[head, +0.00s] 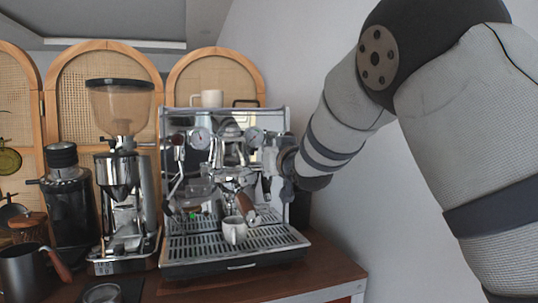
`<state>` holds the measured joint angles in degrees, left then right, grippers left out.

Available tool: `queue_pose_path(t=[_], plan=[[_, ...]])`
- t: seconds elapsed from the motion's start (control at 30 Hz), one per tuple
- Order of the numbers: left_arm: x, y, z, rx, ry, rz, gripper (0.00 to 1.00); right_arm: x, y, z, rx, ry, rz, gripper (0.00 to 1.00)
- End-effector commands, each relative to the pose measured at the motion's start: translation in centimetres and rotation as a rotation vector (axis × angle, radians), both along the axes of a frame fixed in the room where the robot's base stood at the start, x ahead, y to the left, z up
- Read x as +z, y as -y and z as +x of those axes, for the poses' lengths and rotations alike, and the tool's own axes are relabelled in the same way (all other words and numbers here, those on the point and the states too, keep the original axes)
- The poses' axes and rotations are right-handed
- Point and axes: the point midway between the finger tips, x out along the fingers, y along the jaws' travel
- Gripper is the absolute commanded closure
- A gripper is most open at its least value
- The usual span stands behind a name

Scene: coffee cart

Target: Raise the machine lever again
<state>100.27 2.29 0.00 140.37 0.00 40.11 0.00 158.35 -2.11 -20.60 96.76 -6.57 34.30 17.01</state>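The chrome espresso machine (225,180) stands on the cart with two gauges on its front. A portafilter with a brown wooden handle (245,205) sits at its group head. I cannot clearly pick the lever out among the chrome parts around the group head. My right arm comes in from the right, and its gripper (277,178) is at the right front of the machine. Its fingers are small and blend with the machine's parts, so I cannot tell whether they are open or touch anything. My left gripper is not in view.
A white cup (234,231) stands on the drip tray (200,250), and another cup (211,98) sits on top of the machine. A grinder (122,180), a dark canister grinder (68,205) and a pitcher (22,272) stand to the left. The wall is close on the right.

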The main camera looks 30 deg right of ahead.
Motion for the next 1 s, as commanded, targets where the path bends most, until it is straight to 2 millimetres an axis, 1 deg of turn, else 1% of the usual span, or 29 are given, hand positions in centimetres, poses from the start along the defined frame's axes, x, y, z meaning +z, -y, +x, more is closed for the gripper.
queue_pose_path(t=[0.33,0.4,0.47,0.7,0.83,1.0], plan=[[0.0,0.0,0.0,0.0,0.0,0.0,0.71,0.0,0.0,0.0,0.001,0.0,-0.001,1.0],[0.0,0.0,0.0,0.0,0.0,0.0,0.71,0.0,-0.2,-0.3,0.001,0.0,0.0,1.0],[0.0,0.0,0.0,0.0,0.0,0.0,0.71,-0.1,-0.7,-1.4,0.002,-0.001,0.0,1.0],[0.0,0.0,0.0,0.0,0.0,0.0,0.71,-0.8,-3.1,-7.2,0.001,0.0,-0.001,1.0],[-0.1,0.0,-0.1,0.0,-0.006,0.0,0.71,-1.1,-3.8,-8.8,0.001,-0.005,-0.01,1.0],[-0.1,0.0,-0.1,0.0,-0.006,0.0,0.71,-1.0,-3.9,-9.1,0.0,0.0,0.0,1.0]])
